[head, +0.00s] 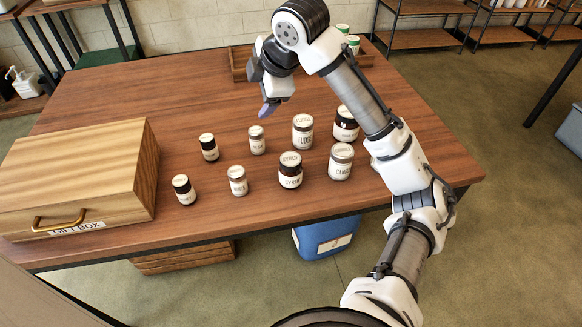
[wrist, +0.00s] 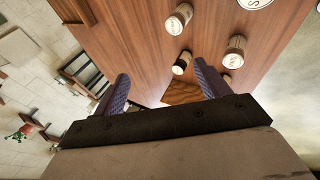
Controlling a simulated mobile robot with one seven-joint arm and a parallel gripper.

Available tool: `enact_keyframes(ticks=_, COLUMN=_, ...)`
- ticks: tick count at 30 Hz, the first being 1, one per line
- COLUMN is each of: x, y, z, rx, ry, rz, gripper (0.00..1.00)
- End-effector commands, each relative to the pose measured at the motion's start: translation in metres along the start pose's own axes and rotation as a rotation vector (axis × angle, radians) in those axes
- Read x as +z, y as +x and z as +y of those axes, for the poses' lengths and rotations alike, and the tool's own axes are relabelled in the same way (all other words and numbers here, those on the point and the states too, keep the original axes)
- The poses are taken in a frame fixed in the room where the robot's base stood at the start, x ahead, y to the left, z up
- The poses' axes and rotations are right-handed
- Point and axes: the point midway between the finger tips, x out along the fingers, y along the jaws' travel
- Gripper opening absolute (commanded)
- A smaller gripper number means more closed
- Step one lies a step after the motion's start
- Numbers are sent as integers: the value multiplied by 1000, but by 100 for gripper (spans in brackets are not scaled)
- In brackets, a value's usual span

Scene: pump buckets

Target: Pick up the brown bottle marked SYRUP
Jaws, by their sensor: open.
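The brown bottle marked SYRUP (head: 290,172) stands upright on the wooden table, in the front row of jars. It has a white label and a lettered pale lid. My gripper (head: 268,108) is above the table, behind and a little left of the bottle, apart from it. In the wrist view my gripper (wrist: 160,85) has its two purple fingers spread wide with nothing between them. A large pale lid (wrist: 255,3) is cut off at the top edge there; I cannot tell whether it is the syrup's.
The FUDGE jar (head: 303,133) stands behind the syrup, and a jar with a pale lid (head: 341,162) is close on its right. A small jar (head: 237,181) is to its left. The gift box (head: 85,175) fills the table's left. A wooden tray (head: 240,66) lies at the back.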

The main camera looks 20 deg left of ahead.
Motion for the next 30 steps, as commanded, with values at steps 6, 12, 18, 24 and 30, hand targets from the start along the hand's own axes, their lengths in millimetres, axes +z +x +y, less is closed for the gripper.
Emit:
enact_keyframes(ticks=6, x=25, y=-7, z=-53, rx=-408, ry=-270, rz=-103, gripper=75)
enact_keyframes(ticks=12, x=38, y=-14, z=-75, rx=-573, ry=-348, rz=-110, gripper=75)
enact_keyframes(ticks=18, x=43, y=9, z=-92, rx=-586, ry=-354, rz=-103, gripper=75)
enact_keyframes(ticks=24, x=50, y=41, z=-112, rx=-583, ry=-353, rz=-104, gripper=75)
enact_keyframes(ticks=30, x=54, y=55, z=-120, rx=-580, ry=-353, rz=-107, gripper=75)
